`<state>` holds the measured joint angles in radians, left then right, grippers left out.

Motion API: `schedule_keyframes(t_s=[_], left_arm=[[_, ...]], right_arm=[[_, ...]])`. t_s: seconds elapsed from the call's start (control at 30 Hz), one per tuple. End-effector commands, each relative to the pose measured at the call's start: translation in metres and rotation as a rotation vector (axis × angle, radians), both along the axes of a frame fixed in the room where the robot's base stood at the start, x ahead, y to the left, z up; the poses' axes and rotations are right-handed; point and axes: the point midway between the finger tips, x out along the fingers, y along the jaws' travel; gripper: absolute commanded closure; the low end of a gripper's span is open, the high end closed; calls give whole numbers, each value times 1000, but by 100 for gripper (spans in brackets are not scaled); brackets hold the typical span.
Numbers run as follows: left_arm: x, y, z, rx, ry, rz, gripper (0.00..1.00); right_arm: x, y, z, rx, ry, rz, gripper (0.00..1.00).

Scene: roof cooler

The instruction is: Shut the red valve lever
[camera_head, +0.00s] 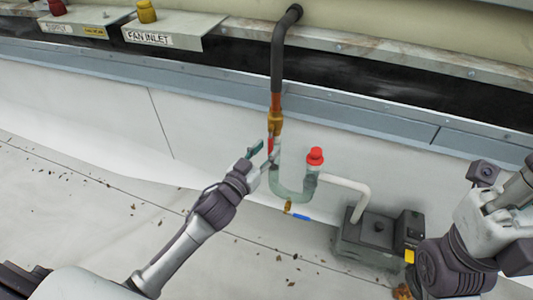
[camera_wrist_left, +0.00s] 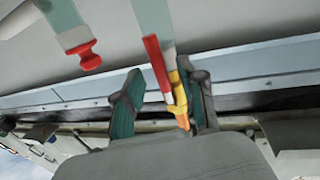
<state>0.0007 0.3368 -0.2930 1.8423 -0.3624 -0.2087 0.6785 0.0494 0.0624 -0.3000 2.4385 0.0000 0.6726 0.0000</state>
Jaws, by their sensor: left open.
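The red valve lever (camera_head: 270,146) sits on a brass valve (camera_head: 276,121) in the vertical drain pipe. In the left wrist view the red lever (camera_wrist_left: 157,62) lies nearly along the pipe, angled from the yellow valve body (camera_wrist_left: 180,95). My left gripper (camera_head: 262,157) is open, with its teal fingers at the lever's height. In the wrist view, the lever and valve show between the fingers of the left gripper (camera_wrist_left: 167,82), nearer the right finger. Contact cannot be told. My right arm is at the right edge; its fingers cannot be made out.
A clear U-shaped trap (camera_head: 292,196) hangs below the valve, with a red cap (camera_head: 315,156) on its right leg. A blue-handled drain valve (camera_head: 301,217) is under it. A grey pump box (camera_head: 370,240) stands to the right. The floor at left is mostly open.

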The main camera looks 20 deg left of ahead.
Motion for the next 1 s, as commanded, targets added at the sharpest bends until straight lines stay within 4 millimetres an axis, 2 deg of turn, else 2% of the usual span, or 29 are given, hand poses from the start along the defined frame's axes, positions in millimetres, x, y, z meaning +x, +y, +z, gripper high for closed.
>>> schedule_keyframes(t_s=[0.1,0.37,0.4,0.63,1.0], left_arm=[[7,-1,-1,1,2,0,60],[8,-2,0,0,2,0,60],[8,-2,0,0,2,0,61],[8,-2,0,0,1,0,100],[8,-2,0,1,1,0,100]], right_arm=[[-1,0,1,-1,-9,0,100],[-1,0,2,-1,-10,0,100],[-1,0,2,-1,-10,0,100],[-1,0,2,-1,-10,0,100],[-1,0,2,-1,-11,0,100]])
